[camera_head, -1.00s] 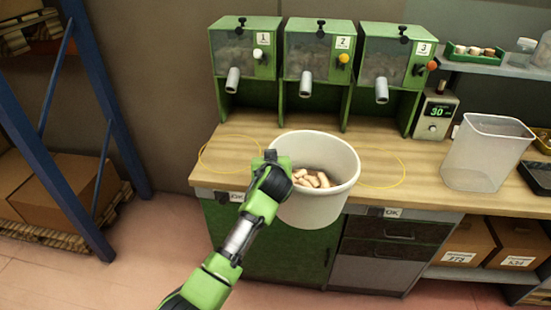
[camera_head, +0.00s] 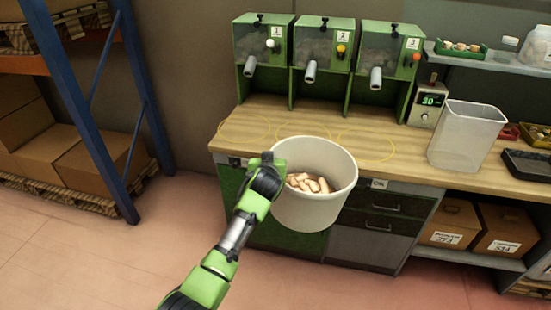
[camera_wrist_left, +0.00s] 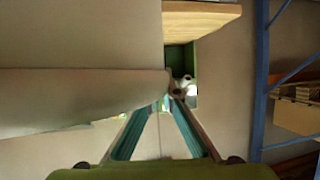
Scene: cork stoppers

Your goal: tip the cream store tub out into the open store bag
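The cream tub (camera_head: 312,208) hangs upright in front of the bench in the head view, with several cork stoppers (camera_head: 308,183) in its bottom. My left gripper (camera_head: 268,160) is shut on the left side of its rim. In the left wrist view, the pale tub wall (camera_wrist_left: 80,70) fills the left side and its rim runs between the fingertips (camera_wrist_left: 173,95). The open store bag is in neither view. My right gripper is out of view.
The wooden bench (camera_head: 270,118) carries three numbered green dispensers (camera_head: 325,55), a clear bin (camera_head: 466,137) and a dark tray (camera_head: 525,163). A blue-posted rack (camera_head: 90,130) with boxes stands at the left. The pink floor (camera_head: 100,260) is clear at the front left.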

